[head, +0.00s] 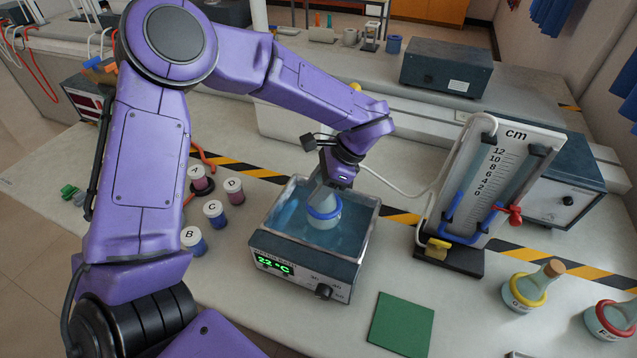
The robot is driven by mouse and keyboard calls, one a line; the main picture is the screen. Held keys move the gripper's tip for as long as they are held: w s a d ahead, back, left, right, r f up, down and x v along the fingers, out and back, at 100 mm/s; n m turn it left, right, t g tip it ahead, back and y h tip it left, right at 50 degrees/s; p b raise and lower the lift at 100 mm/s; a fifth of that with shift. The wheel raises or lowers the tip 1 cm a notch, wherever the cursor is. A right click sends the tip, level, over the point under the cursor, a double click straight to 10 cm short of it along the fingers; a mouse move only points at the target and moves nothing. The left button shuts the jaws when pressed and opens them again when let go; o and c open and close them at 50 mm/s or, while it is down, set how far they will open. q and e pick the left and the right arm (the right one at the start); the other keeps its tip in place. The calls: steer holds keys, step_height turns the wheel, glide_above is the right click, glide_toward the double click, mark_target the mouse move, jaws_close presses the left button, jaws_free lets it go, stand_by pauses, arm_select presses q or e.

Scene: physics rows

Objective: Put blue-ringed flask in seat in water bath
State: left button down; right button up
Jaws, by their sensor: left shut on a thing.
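The blue-ringed flask (323,214) is upright inside the water bath (366,221), near its middle. My left gripper (328,184) is above the bath and shut on the flask at its neck, over the blue ring. The bath is a metal tank of bluish water with a green 22 °C display and a knob on its front. The seat in the bath is hidden or too small to make out, so I cannot tell whether the flask rests in it. My right gripper is not in view.
Lettered vials (213,210) stand left of the bath, close to my left arm. A manometer stand (487,188) is to the right. A green mat (401,325) lies in front. A yellow-ringed flask (525,288) and a red-ringed flask (613,320) stand at the front right.

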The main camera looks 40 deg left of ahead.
mark_target(316, 212)
arm_select(q)
step_height(316, 212, down, 8)
steer(key=b, duration=0.6)
steer(key=shift+w, duration=0.1)
steer(key=shift+r, duration=0.15)
steer(key=shift+a+b, duration=0.1)
steer(key=shift+b, duration=0.55)
stand_by(0.5)
steer(key=shift+f+b, duration=0.45)
steer(key=shift+b, duration=0.05)
stand_by(0.5)
steer(key=c, duration=0.6)
jaws_free()
steer(key=shift+o, duration=0.2)
